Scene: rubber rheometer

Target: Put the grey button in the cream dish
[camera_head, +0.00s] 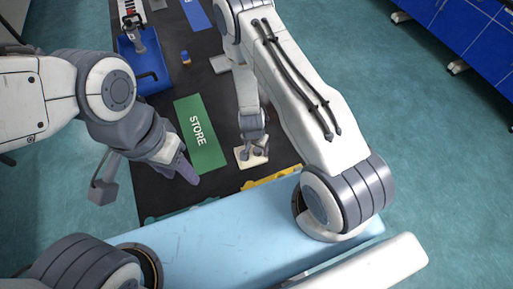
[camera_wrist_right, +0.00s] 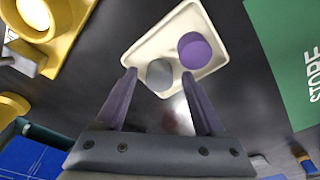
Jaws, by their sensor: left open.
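The cream dish (camera_head: 243,163) lies on the dark mat below my right gripper (camera_head: 254,151); it also shows in the right wrist view (camera_wrist_right: 152,44). The grey button (camera_wrist_right: 160,74) appears to be in the dish, near its edge closest to the gripper. A purple button (camera_wrist_right: 195,50) is beside it in the dish. My right gripper (camera_wrist_right: 159,79) is open, its fingers on either side of the grey button with gaps at both sides. My left gripper (camera_head: 146,180) is open and empty, left of the green panel. The buttons are too small to tell apart in the head view.
The green STORE panel (camera_head: 200,132) lies left of the dish. A yellow object (camera_head: 272,178) is close to the dish at the near mat edge. A blue machine base (camera_head: 145,67) and a small blue-and-orange item (camera_head: 186,58) are farther back.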

